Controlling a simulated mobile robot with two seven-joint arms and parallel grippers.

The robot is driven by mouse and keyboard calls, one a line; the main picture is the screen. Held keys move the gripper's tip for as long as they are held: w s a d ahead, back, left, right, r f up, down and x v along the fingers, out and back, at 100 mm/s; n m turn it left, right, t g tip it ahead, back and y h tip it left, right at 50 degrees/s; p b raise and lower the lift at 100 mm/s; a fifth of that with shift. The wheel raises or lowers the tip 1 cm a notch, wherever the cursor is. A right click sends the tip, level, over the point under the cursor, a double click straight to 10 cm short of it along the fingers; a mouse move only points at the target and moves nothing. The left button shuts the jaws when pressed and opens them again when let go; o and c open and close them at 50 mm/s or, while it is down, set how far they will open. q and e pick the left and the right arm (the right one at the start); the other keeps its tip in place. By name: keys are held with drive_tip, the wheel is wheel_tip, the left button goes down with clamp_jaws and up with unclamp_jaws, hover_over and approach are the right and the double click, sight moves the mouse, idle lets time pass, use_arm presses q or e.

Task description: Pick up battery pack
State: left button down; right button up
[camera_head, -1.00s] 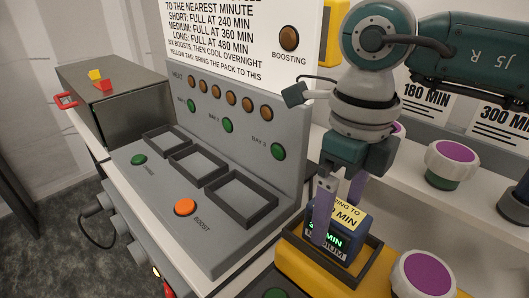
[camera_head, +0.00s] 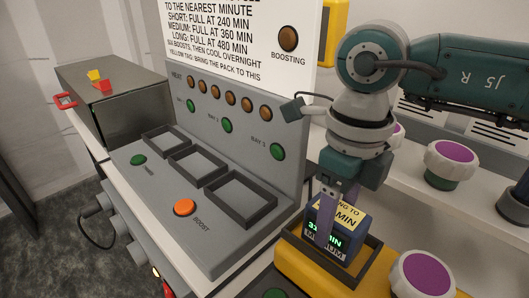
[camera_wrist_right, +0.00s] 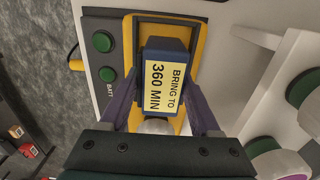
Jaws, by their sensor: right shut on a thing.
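The battery pack (camera_head: 350,228) is a dark blue block with a yellow tag, a green lit display and a label that reads as medium. In the right wrist view the pack (camera_wrist_right: 150,46) shows its tag, "BRING TO 360 MIN". It stands upright in the dark-rimmed yellow holder (camera_head: 295,262). My right gripper (camera_head: 335,222) comes down from above with its purple fingers on opposite sides of the pack, shut on it. In the wrist view the right gripper (camera_wrist_right: 165,105) has the pack between its fingers. My left gripper is not in view.
A grey charging bench has three empty square bays (camera_head: 240,197), an orange boost button (camera_head: 185,208) and green buttons. A metal box (camera_head: 125,100) stands at the far left. Purple-topped knobs (camera_head: 422,275) are close on the right of the holder.

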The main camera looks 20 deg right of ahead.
clamp_jaws()
drive_tip(key=shift+r, duration=0.1)
idle(0.3)
